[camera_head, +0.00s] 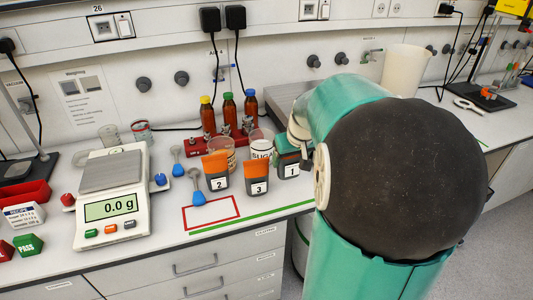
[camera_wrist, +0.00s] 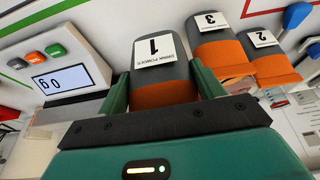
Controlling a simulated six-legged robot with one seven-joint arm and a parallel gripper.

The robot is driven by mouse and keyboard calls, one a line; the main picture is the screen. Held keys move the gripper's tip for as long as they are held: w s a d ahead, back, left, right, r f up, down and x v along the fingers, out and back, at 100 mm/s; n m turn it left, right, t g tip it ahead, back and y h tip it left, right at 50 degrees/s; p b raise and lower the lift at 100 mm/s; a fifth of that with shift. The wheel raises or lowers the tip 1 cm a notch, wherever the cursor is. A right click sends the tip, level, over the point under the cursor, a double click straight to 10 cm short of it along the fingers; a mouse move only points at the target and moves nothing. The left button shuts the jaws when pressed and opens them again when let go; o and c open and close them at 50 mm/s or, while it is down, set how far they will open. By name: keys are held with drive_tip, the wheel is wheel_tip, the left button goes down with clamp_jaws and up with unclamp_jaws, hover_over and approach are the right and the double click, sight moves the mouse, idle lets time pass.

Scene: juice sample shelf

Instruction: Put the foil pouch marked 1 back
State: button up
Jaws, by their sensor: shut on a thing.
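The foil pouch marked 1 (camera_head: 291,170) is dark grey with a white label and stands upright to the right of pouch 3. In the wrist view the pouch marked 1 (camera_wrist: 160,72) shows its orange band between the two teal fingers of my gripper (camera_wrist: 162,88). My gripper (camera_head: 287,152) is shut on it from above and behind in the head view. Whether the pouch's base touches the bench is unclear. The pouch marked 3 (camera_head: 257,178) and the pouch marked 2 (camera_head: 216,174), both orange and grey, stand to its left.
A sugar jar (camera_head: 261,143) and a red rack (camera_head: 222,143) with capped brown bottles stand behind the pouches. A blue-handled scoop (camera_head: 197,188) lies beside pouch 2, near an empty red outline (camera_head: 211,213). A green line (camera_head: 252,218) edges the bench.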

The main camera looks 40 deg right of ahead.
sight(295, 161)
drive_tip(key=d+f, duration=0.1)
drive_tip(key=f, duration=0.1)
drive_tip(key=w+d+f, duration=0.1)
drive_tip(key=shift+w+d+f, duration=0.1)
drive_tip(key=shift+d+f, duration=0.25)
drive_tip(key=shift+d, duration=0.05)
drive_tip(key=shift+w+d+f, duration=0.1)
drive_tip(key=shift+d+f, duration=0.05)
drive_tip(key=shift+f, duration=1.55)
drive_tip(key=shift+f, duration=0.1)
drive_tip(key=o, duration=1.2)
drive_tip(key=shift+f, duration=0.1)
drive_tip(key=shift+o, duration=0.2)
